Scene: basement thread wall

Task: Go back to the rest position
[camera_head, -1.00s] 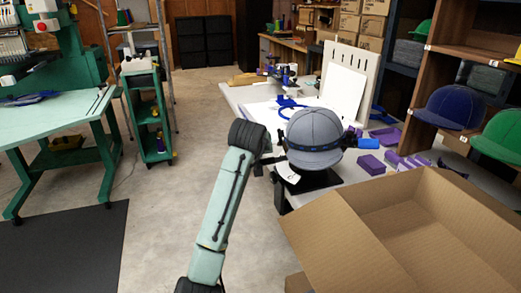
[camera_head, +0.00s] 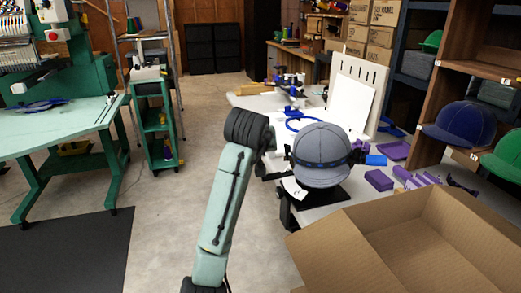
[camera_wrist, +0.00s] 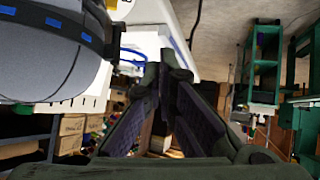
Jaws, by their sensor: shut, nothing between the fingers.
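My gripper (camera_wrist: 164,72) is shut and empty in the wrist view, its two dark fingers meeting at the tips. In the head view my teal arm reaches up to the left of the grey cap, and the gripper is mostly hidden behind the wrist. The grey cap (camera_head: 322,152) sits on a dark stand on the white worktable (camera_head: 325,210), with a blue-marked band around it. The cap also shows large at the upper left of the wrist view (camera_wrist: 45,55), beside the fingers and apart from them.
An open cardboard box (camera_head: 385,250) stands at front right. Purple blocks (camera_head: 379,180) lie by the cap. Shelves with caps (camera_head: 460,124) are at right. A green machine table (camera_head: 60,130) and green cart (camera_head: 158,130) stand left. The concrete floor between is clear.

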